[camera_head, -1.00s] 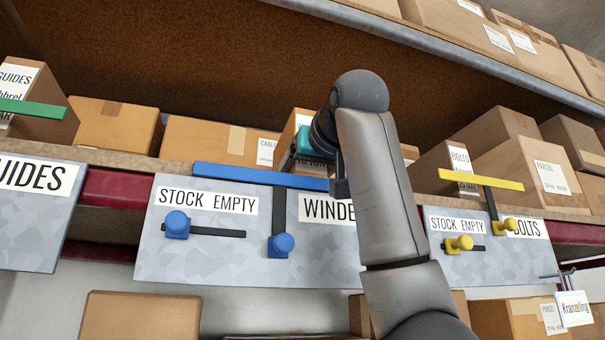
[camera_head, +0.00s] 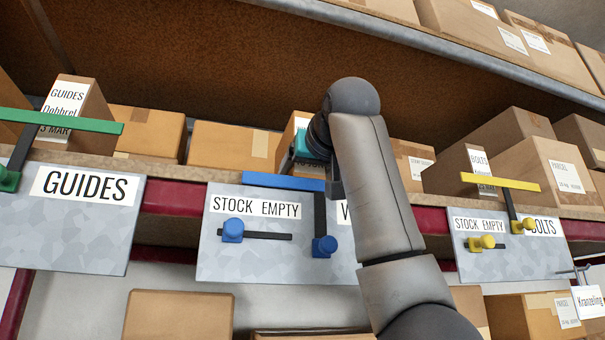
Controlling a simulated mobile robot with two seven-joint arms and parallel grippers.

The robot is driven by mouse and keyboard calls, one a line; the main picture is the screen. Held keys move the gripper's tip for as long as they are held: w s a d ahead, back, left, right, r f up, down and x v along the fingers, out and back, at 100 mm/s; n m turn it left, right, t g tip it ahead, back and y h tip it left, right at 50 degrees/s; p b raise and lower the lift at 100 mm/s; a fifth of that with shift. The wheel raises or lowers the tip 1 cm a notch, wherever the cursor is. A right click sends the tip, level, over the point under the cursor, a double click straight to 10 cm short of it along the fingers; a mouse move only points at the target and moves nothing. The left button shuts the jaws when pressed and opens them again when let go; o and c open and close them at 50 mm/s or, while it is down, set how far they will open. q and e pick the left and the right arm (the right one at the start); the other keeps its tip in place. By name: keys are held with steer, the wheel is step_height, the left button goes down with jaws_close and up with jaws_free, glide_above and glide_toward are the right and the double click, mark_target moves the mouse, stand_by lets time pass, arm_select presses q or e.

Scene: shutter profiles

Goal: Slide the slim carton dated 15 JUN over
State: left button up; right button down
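A slim upright carton (camera_head: 289,130) stands on the shelf behind the blue bar. Its white label is mostly covered by my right gripper, so its date cannot be read now. My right gripper (camera_head: 306,147) has teal pads and is at the carton's front right, apparently touching it. Its fingers are largely hidden by my arm, so its opening cannot be judged. My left gripper is out of view.
Wider cartons stand behind to the left (camera_head: 225,146) and right (camera_head: 412,160). A GUIDES carton (camera_head: 93,103) sits behind a green bar (camera_head: 75,121). A BOLTS carton (camera_head: 452,166) sits behind a yellow bar (camera_head: 505,181). Grey signboards (camera_head: 225,262) with knobs hang below the shelf edge.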

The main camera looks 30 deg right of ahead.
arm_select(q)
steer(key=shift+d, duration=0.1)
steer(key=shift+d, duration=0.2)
arm_select(e)
jaws_free()
arm_select(q)
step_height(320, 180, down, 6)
steer(key=b, duration=0.5)
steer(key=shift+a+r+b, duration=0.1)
steer(key=shift+b, duration=0.3)
arm_select(e)
steer(key=v, duration=1.5)
steer(key=shift+s+a, duration=0.1)
steer(key=shift+s, duration=0.1)
steer(key=shift+w, duration=0.1)
